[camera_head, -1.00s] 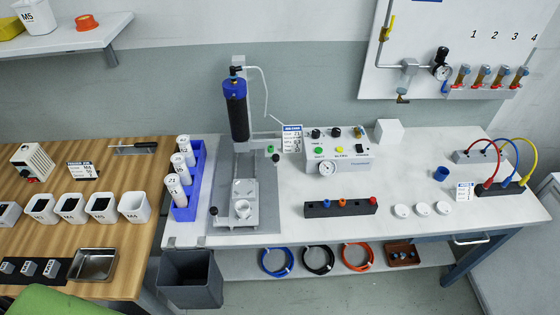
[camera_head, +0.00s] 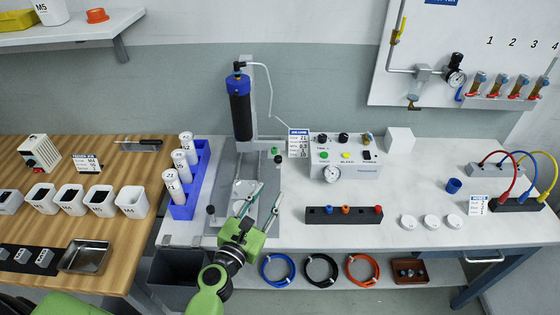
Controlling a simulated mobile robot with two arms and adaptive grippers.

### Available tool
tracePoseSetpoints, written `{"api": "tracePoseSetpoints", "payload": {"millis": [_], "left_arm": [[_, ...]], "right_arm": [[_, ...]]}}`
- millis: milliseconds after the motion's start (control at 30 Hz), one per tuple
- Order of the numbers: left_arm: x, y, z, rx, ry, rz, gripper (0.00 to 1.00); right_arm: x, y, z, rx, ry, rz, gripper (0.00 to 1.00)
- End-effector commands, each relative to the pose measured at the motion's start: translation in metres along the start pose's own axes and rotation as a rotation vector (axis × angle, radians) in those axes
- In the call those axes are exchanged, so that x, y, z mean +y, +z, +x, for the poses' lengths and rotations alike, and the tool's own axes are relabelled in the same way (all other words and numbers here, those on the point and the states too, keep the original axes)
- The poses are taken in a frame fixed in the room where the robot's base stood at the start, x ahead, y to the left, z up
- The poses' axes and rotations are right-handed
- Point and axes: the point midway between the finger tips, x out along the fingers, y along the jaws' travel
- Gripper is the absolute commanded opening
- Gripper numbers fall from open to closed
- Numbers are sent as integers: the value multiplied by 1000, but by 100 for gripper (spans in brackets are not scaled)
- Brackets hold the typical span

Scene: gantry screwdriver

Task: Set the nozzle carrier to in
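The gantry screwdriver, with a black and blue cylinder (camera_head: 240,108) on an upright column, stands on a grey base plate (camera_head: 228,165) on the white bench. A pale block (camera_head: 243,188), which may be the nozzle carrier, sits low on the plate; I cannot tell its position along its travel. A small black knob (camera_head: 211,210) is at the plate's front left. My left gripper (camera_head: 268,191), green with two thin dark fingers, is open over the front of the plate, its fingers apart with nothing between them. It hides the front fixture. My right gripper is not in view.
A blue rack (camera_head: 201,166) of white bottles stands left of the gantry. A control box (camera_head: 345,158) with gauge and buttons is to the right, and a black strip block (camera_head: 318,215) lies before it. The bench around the white pucks (camera_head: 431,221) is mostly clear.

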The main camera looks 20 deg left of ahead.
Motion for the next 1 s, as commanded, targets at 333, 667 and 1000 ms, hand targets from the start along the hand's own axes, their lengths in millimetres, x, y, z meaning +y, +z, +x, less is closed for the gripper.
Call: {"api": "tracePoseSetpoints", "payload": {"millis": [333,667,1000], "left_arm": [[23,4,18,-17,82,-200,32],[27,3,78,-16,80,-196,32],[31,2,129,-16,79,-195,32]], "right_arm": [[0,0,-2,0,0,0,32],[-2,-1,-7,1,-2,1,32],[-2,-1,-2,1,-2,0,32]]}}
